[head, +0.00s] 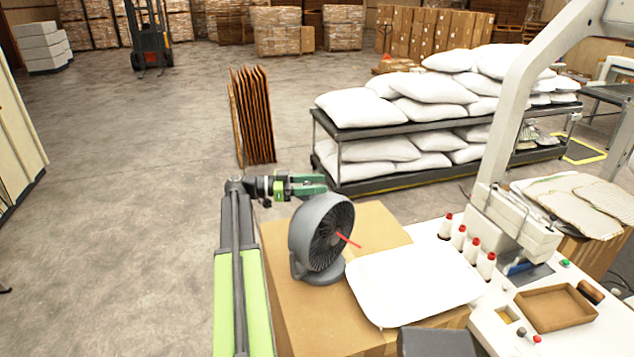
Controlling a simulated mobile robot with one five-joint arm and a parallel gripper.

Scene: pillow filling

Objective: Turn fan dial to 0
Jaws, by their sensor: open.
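A dark grey fan (308,232) stands upright on a cardboard box (385,222), with its grille facing right. A red strip (348,240) sticks out from the front of the grille. No dial can be made out on the fan; the side of it turned away from the camera is hidden. My gripper (318,186), green and dark, is just beyond the top of the fan in the picture, with its fingers pointing right. It is open and holds nothing visible. Whether it touches the fan cannot be told.
A white pillow (415,280) lies right of the fan. Red-topped thread cones (472,247) stand on the white sewing machine table (488,328). Folded cardboard (254,115) stands behind my gripper. A rack (345,187) holds several pillows. The floor at left is clear.

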